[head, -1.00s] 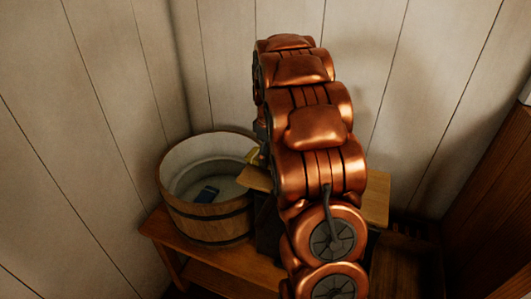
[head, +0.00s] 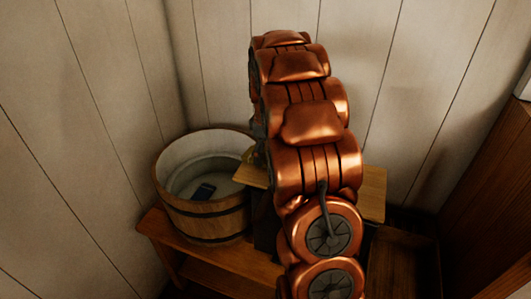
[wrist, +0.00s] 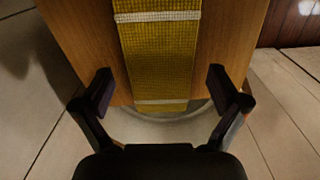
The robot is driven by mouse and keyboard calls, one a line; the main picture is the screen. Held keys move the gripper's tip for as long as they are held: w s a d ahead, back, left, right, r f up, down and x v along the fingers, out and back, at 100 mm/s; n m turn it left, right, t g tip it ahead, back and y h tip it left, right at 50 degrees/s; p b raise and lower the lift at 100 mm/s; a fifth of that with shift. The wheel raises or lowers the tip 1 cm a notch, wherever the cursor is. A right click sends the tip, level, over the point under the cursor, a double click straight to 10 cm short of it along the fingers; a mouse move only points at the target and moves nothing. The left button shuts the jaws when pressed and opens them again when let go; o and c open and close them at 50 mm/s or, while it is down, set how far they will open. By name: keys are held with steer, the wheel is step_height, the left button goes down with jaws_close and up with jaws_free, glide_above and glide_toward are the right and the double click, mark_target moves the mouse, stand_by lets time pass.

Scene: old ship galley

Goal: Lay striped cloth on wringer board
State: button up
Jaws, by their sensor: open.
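The striped cloth (wrist: 158,55), yellow with white bands, lies lengthwise on the wooden wringer board (wrist: 78,40) in the wrist view. Its near end reaches slightly past the board's edge. My gripper (wrist: 160,86) is open, with one finger on either side of the cloth's near end and neither seen gripping it. In the head view the board (head: 372,193) shows on both sides of my arm, which hides its middle. The cloth cannot be made out there, and my gripper is mostly hidden behind the arm.
A wooden tub (head: 205,222) with a pale inside stands left of the board on a wooden bench (head: 222,258). A dark wooden box (head: 405,255) is at the right. Plank walls close in behind and left.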

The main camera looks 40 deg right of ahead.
steer(key=shift+r, duration=0.1)
step_height(320, 180, up, 12)
stand_by(0.6)
